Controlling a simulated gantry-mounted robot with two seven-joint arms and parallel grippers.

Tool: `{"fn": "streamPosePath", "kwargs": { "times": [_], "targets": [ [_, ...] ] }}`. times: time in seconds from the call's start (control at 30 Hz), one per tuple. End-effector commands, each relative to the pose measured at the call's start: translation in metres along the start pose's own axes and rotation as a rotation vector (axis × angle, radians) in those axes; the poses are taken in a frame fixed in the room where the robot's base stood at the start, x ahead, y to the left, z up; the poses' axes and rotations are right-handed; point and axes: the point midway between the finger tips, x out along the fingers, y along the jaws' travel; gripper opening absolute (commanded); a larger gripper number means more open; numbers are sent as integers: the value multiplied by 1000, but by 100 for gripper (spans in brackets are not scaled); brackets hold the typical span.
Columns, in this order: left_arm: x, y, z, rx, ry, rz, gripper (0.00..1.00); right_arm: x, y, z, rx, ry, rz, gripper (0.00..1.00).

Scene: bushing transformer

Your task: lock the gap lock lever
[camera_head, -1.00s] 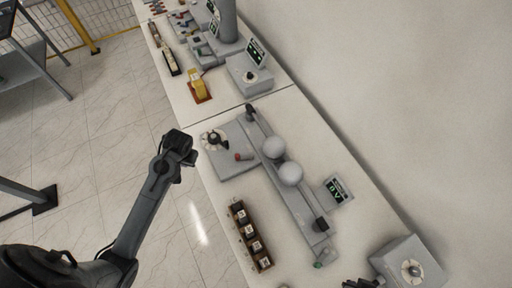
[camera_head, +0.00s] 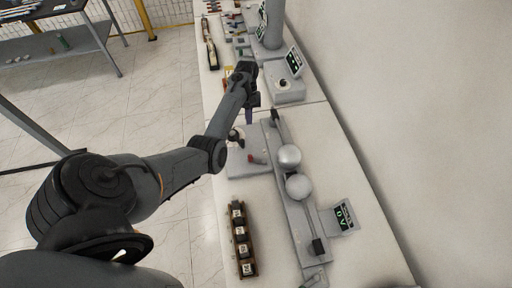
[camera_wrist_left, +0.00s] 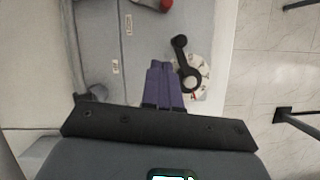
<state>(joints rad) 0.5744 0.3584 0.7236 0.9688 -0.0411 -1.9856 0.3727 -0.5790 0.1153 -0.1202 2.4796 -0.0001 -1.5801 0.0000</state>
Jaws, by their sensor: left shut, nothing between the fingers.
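The short lever with a red knob (camera_head: 257,159), which looks like the gap lock lever, sits on a grey base plate (camera_head: 246,168). Its red knob (camera_wrist_left: 165,4) is cut by the top edge of the left wrist view. In the wrist view the closed fingertips (camera_wrist_left: 159,66) are beside a black crank handle (camera_wrist_left: 184,62) on a round dial. My right gripper is not seen.
Two metal spheres (camera_head: 298,186) stand on a long grey rail (camera_head: 302,229) right of the plate. A yellow object (camera_head: 227,77) is partly behind my gripper.

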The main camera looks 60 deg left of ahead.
Motion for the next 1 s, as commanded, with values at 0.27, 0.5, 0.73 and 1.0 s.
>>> {"fn": "streamPosePath", "kwargs": {
  "times": [0.27, 0.5, 0.73, 1.0],
  "targets": [
    [0, 0, 0, 0, 0, -1, 0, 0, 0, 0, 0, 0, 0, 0],
    [11, 0, 0, 0, -1, -3, 0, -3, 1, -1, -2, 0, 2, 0],
    [46, -1, 1, 1, -4, -4, 0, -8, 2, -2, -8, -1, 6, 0],
    [96, -1, 1, 1, -3, -3, 0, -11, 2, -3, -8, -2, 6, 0]
  ]
}}
